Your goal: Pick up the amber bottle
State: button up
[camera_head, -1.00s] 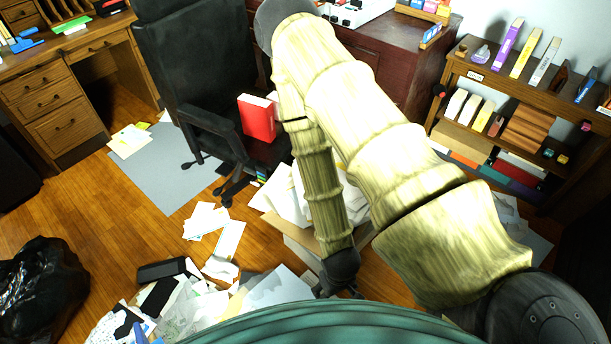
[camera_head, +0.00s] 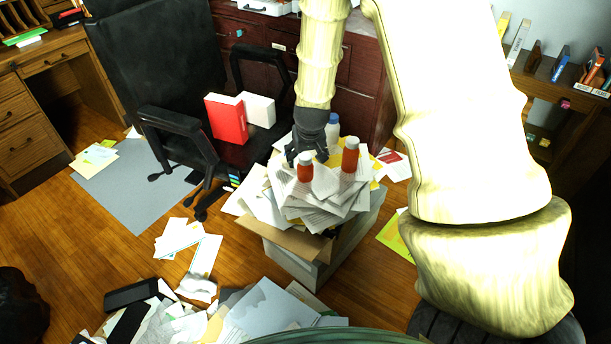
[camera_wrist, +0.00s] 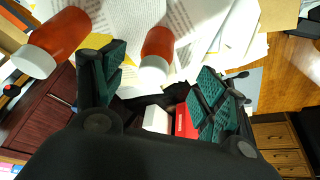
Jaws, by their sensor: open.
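Two amber bottles with white caps stand on a pile of papers. The nearer amber bottle (camera_head: 305,173) is just in front of and below my gripper (camera_head: 306,158). The other amber bottle (camera_head: 350,158) stands to its right. In the wrist view my gripper (camera_wrist: 155,90) is open and empty. One amber bottle (camera_wrist: 158,43) shows beyond the gap between its fingers, cap toward me. The second amber bottle (camera_wrist: 64,34) lies outside the left finger. I cannot tell whether the fingers touch any bottle.
The papers (camera_head: 325,200) heap over a box (camera_head: 290,245). A chair with a red binder (camera_head: 226,118) is left. A dark red cabinet (camera_head: 365,75) is behind.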

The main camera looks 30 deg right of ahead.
aim_at(305, 163)
jog(key=shift+w+d+r, duration=0.35)
jog(key=shift+w+r, duration=0.2)
jog(key=shift+w+f, duration=0.1)
jog(key=shift+b+x, duration=0.95)
jog(key=shift+x, duration=4.25)
jog(key=shift+d, duration=0.15)
jog(key=shift+c, duration=0.4)
jog(key=c, duration=1)
jog(key=shift+c, duration=0.5)
